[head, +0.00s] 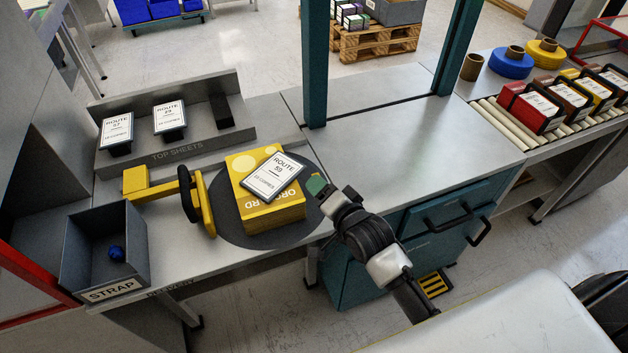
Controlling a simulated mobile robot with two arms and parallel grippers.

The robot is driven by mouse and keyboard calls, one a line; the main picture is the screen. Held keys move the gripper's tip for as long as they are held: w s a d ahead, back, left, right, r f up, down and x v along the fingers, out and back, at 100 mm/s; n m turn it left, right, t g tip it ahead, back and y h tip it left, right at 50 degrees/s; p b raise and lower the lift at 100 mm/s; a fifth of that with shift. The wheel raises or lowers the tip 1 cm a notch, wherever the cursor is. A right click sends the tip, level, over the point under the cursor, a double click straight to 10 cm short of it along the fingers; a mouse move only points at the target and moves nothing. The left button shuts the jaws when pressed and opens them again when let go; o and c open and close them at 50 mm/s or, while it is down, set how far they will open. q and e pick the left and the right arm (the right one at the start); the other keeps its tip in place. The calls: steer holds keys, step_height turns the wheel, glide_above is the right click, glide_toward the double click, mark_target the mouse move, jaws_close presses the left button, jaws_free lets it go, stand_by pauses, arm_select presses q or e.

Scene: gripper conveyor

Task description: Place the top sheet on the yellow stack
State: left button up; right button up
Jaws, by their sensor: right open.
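The yellow stack (270,217) stands on the dark round plate (232,226). A white top sheet (273,176) with a dark edge, printed "ROUTE 59", is over the top of the stack, turned askew to it. It covers part of the stack's top and reaches near its right edge; I cannot tell whether it lies fully flat. My right gripper (317,188) is open, just right of the sheet, its fingertips close to the sheet's lower right corner. Whether they touch is too small to tell. My left gripper is out of view.
Two more sheets (116,129) and (169,117) stand in the top sheets rack (185,149), whose right slot shows only a dark holder. A yellow clamp arm (198,203) is left of the stack. The strap bin (106,246) holds a blue item. The counter right of a teal post (314,60) is clear.

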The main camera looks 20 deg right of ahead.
mark_target(301, 169)
steer(key=x, duration=1)
steer(key=c, duration=0.9)
steer(key=shift+c, duration=0.2)
